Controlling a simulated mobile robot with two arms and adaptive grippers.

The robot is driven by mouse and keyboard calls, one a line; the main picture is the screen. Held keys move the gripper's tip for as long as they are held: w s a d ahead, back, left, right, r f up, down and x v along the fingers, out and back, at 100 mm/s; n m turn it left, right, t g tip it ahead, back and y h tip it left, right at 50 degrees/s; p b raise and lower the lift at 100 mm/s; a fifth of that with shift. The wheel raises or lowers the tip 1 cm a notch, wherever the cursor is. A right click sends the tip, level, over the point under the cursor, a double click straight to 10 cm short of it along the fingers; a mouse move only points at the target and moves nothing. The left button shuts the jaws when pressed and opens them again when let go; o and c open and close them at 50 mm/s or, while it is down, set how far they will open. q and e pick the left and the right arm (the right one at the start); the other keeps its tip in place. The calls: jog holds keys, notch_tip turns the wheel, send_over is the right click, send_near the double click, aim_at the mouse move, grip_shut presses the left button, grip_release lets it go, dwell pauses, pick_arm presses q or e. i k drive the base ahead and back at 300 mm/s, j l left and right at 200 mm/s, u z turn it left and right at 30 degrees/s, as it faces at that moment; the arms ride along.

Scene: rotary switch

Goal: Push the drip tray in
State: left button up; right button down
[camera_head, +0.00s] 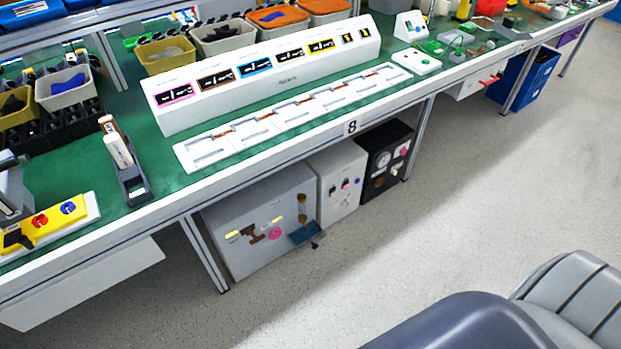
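A blue tray-like piece (305,233) sticks out from the lower right of the front of a large grey box (245,262) under the bench. It is the thing that looks most like the drip tray. Its dark front end points toward the floor's open side. The same box front carries a brown handle-like part (253,235), a pink round knob (275,232) and yellow bars. The tray is small in the picture, so its exact shape is hard to tell. Neither of my grippers is in view.
The green bench top (160,150) overhangs the box, with a metal leg (204,255) to its left. A white box (340,180) and a black box (385,160) stand to its right. The speckled floor (370,250) before them is clear.

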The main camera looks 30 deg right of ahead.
aim_at(300, 239)
jog(key=z, duration=0.85)
